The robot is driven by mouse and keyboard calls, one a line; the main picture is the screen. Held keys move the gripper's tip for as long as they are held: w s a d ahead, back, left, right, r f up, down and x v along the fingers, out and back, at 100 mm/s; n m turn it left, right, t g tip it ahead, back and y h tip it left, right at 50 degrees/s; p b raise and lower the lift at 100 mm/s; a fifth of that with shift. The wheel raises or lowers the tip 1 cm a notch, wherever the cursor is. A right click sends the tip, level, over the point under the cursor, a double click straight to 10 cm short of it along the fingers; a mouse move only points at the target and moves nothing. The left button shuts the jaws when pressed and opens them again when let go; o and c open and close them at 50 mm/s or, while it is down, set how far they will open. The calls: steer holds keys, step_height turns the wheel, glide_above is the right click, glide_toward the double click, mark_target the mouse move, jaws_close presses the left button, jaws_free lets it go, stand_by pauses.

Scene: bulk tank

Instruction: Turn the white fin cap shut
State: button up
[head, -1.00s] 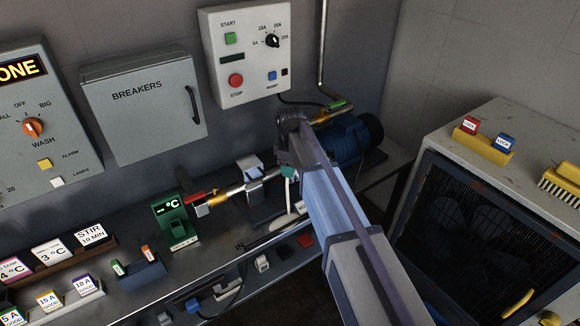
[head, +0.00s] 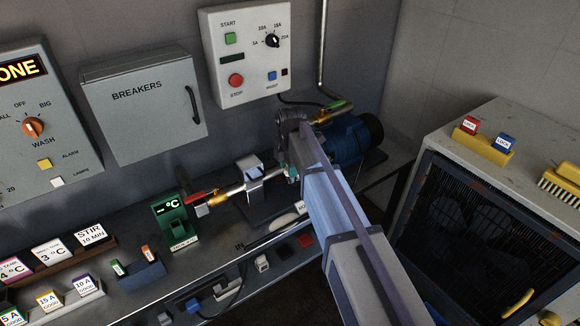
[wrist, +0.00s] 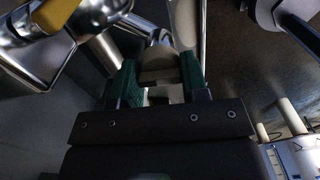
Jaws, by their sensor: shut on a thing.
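In the wrist view, my gripper (wrist: 159,78) has its two green finger pads closed on either side of a pale, off-white piece, which I take to be the white fin cap (wrist: 157,66). The pads hide its sides, and its turn angle is hard to read. In the head view, my gripper (head: 291,173) is at the bench's pipe line, between the metal stand and the blue motor. My arm covers most of it there, and the cap cannot be made out.
A metal stand (head: 250,178) is just left of my gripper, with a brass and steel pipe (head: 232,190) running through it. A blue motor (head: 350,138) is close on the right. A red-handled valve (head: 200,196) and green °C display (head: 170,212) stand further left.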

steer(key=shift+n, duration=0.4)
steer(key=o, duration=0.9)
step_height(320, 180, up, 11)
steer(key=p, duration=1)
steer(key=shift+f+p, duration=0.15)
steer(key=shift+p, duration=0.25)
